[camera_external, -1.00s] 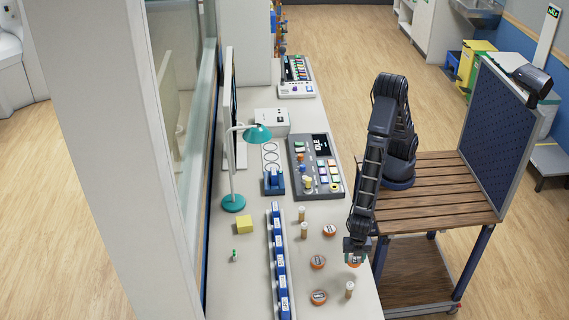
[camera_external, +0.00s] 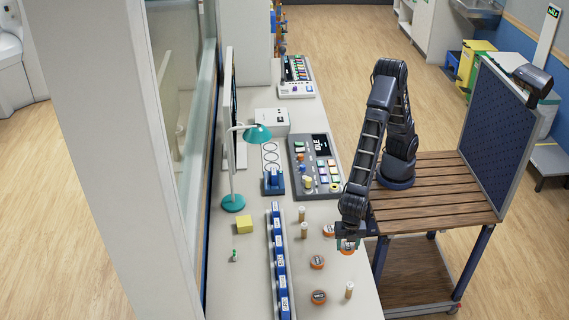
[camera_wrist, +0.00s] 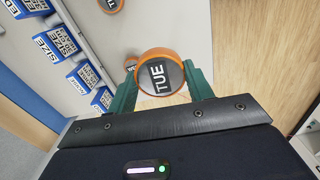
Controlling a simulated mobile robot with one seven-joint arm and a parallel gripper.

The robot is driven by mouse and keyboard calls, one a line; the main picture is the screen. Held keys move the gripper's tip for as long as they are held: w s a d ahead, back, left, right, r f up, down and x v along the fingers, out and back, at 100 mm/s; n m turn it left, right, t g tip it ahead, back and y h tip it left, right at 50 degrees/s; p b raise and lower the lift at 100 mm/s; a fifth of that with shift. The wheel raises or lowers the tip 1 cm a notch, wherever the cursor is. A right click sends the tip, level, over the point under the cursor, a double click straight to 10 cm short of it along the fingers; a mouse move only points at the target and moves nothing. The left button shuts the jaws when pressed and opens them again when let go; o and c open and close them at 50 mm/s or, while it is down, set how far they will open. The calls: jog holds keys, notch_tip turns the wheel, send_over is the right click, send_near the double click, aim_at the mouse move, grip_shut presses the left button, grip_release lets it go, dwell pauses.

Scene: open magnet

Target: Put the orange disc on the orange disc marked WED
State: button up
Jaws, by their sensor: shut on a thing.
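My gripper (camera_external: 348,243) is shut on an orange disc (camera_external: 347,250) with a dark top, held above the right edge of the counter. In the wrist view the held disc (camera_wrist: 158,77) reads TUE and sits between the green fingers of my gripper (camera_wrist: 162,90). Three other orange discs are on the counter: one (camera_external: 329,231) just behind and left of my gripper, one (camera_external: 317,262) to the left, and one (camera_external: 319,297) nearer the front. Their labels are too small to read, so I cannot tell which is marked WED.
A row of blue labelled blocks (camera_external: 280,260) runs along the counter left of the discs. Small capped vials (camera_external: 349,290) stand close to the discs. A grey control panel (camera_external: 316,166), a teal lamp (camera_external: 233,203) and a yellow cube (camera_external: 244,224) are farther back.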

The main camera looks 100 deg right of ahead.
jog(key=r, duration=0.1)
send_over(319, 296)
jog(key=shift+n, duration=0.4)
notch_tip(319, 296, down, 20)
jog(key=shift+r, duration=0.25)
jog(key=shift+f, duration=0.15)
jog(key=o, duration=1)
notch_tip(319, 296, up, 12)
jog(key=shift+r, duration=0.2)
